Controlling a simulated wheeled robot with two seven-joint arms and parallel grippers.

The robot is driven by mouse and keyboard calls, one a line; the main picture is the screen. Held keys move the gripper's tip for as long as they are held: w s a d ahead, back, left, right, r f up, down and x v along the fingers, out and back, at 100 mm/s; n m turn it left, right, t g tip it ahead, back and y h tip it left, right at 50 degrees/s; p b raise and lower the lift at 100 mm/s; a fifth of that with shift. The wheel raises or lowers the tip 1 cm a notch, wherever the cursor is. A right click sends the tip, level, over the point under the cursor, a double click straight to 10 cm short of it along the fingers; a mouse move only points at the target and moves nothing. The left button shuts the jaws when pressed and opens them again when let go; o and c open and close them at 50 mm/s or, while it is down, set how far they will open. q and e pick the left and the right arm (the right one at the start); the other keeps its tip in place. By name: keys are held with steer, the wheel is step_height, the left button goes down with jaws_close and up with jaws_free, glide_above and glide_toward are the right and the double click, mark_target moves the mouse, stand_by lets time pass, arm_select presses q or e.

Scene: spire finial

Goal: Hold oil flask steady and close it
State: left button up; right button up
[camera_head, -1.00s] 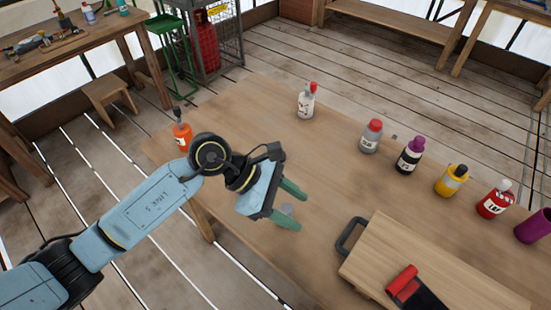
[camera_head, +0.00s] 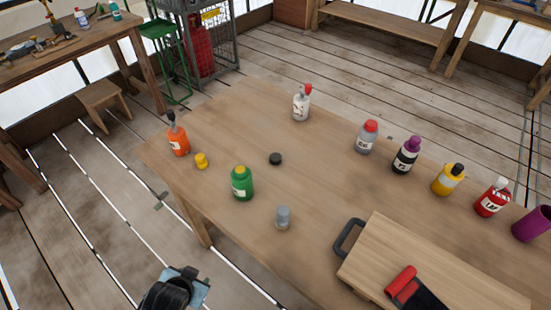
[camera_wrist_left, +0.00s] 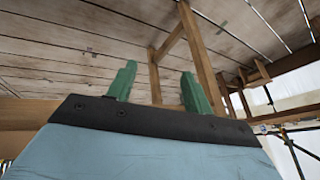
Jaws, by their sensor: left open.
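I cannot tell for sure which container is the oil flask. A green bottle (camera_head: 242,184) with a yellowish top stands upright on the wooden table. A small yellow cap-like piece (camera_head: 201,161) sits to its left, and a flat black cap-like disc (camera_head: 275,158) lies to its right. A small grey container (camera_head: 283,217) stands nearer the front. An orange bottle (camera_head: 179,139) with a dark top stands at the left edge. My left gripper (camera_wrist_left: 158,68) is open, with nothing between its green fingers in the left wrist view. My left wrist shows at the bottom of the head view, away from the bottles. My right gripper is not in view.
A white bottle (camera_head: 301,103) with a red top stands at the back. Several bottles line the right, including a red one (camera_head: 492,199), beside a purple cylinder (camera_head: 533,224). A wooden board (camera_head: 430,265) with a dark handle lies at the front right.

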arm_select(q)
steer(key=s+a+f+n+g+b, duration=0.1)
steer(key=s+f+g, duration=0.4)
steer(key=s+f, duration=1.9)
steer(key=shift+s+a+n+b, duration=0.35)
steer(key=shift+s+a+n, duration=0.25)
steer(key=shift+s+a, duration=0.6)
steer(key=shift+c, duration=0.3)
